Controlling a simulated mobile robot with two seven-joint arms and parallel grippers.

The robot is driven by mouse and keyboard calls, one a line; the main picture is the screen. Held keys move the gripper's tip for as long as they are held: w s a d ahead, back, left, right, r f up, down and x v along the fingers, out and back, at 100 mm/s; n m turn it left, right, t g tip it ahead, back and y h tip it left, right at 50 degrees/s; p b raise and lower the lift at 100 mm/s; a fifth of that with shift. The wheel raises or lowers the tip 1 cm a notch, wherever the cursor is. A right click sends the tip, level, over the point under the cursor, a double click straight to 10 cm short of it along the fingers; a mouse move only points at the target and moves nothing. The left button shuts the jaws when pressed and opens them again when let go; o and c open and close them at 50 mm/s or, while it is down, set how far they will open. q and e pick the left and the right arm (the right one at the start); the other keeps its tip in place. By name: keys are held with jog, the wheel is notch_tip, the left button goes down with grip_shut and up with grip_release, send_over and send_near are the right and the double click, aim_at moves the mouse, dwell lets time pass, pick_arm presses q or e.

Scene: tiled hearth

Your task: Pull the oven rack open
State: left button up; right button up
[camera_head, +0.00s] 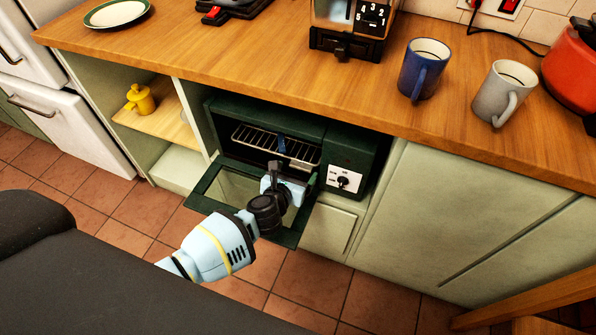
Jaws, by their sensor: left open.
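The oven (350,145) is a dark green box set in the cabinet under the worktop. Its door (205,191) is folded down and open towards me. The metal wire rack (250,138) lies inside the oven cavity, with its front edge near the opening. My left gripper (278,170) is open and sits over the lowered door, just in front of the rack. A small blue piece shows at the rack beside the fingers; I cannot tell whether the fingers touch the rack. My left arm hides part of the door. My right gripper is not in view.
The wooden worktop (240,50) overhangs the oven. On it stand a blue mug (420,75), a grey mug (492,100), a red pot (570,70) and a plate (115,13). A yellow object (142,101) sits on the left shelf. Tiled floor is free in front.

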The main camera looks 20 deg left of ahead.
pick_arm(q)
jog(key=shift+b+x, duration=0.3)
jog(key=shift+x, duration=0.7)
jog(key=shift+s, duration=0.1)
jog(key=c, duration=1.4)
jog(key=shift+s, duration=0.1)
